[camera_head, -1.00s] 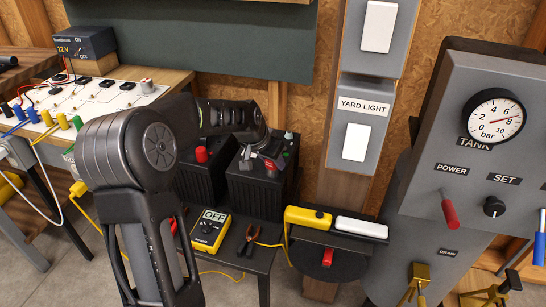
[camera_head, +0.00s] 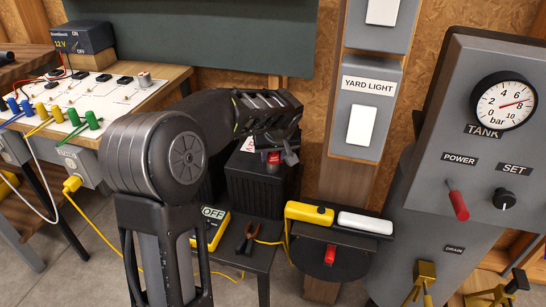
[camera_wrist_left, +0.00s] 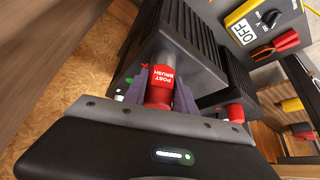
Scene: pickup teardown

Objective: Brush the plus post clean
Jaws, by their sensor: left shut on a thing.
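My left gripper (camera_head: 282,158) is over the near black battery (camera_head: 255,190). It is shut on the red post brush (camera_head: 273,157), whose "POST BRUSH" label shows in the left wrist view (camera_wrist_left: 160,88). In that view the fingers grip the brush from both sides. The brush's grey end points at the battery top (camera_wrist_left: 185,40), beside a red plus mark (camera_wrist_left: 144,66). The plus post itself is hidden, and I cannot tell whether the brush touches it. My right gripper is not in view.
A second black battery with a red-marked post (camera_wrist_left: 235,110) stands close by.

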